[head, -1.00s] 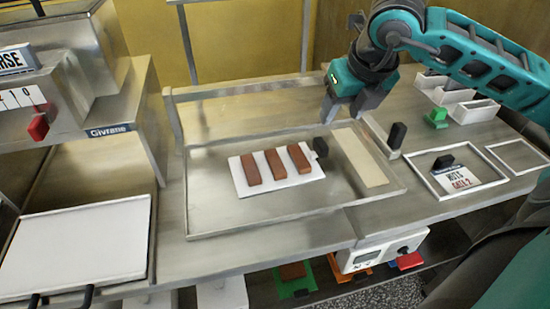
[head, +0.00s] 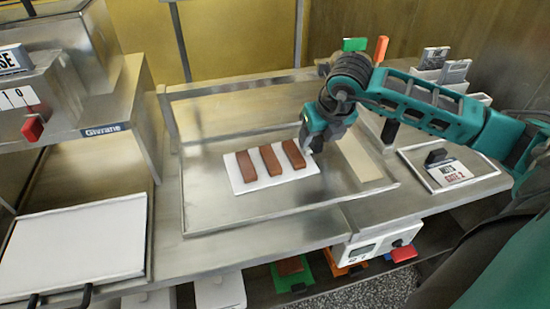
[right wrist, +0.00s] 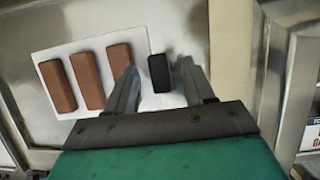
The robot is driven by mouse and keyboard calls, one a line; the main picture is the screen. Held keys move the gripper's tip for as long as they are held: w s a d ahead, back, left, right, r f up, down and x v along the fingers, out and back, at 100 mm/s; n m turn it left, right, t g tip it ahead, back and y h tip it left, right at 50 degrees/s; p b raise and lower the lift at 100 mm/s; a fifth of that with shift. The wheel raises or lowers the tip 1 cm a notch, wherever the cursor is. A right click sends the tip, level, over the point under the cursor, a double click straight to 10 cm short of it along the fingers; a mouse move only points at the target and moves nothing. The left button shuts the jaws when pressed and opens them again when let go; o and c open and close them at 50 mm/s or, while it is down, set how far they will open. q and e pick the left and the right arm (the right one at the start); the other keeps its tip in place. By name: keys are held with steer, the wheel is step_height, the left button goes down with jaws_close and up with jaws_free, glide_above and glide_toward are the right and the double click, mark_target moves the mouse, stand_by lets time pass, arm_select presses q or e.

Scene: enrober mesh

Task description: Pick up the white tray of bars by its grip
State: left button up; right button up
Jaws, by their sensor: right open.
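The white tray (head: 240,187) lies flat in the shallow metal pan, with three brown bars on it; the middle bar (head: 271,160) is one of them. In the right wrist view the tray (right wrist: 50,38) and its black grip (right wrist: 159,72) show. The grip stands at the tray's right end, between the two fingers of my right gripper (right wrist: 155,85). In the head view my right gripper (head: 311,145) is over the tray's right end and hides the grip. Its jaws are open, with a gap beside the grip. My left gripper is not in view.
The metal pan (head: 205,222) has a raised rim around the tray, and a pale strip (head: 358,155) lies at its right. A white-topped tray (head: 75,245) sits lower left. The pan's front is clear.

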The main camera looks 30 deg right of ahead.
steer(key=shift+c, duration=0.2)
jaws_close()
steer(key=shift+r, duration=0.1)
steer(key=shift+r, duration=0.1)
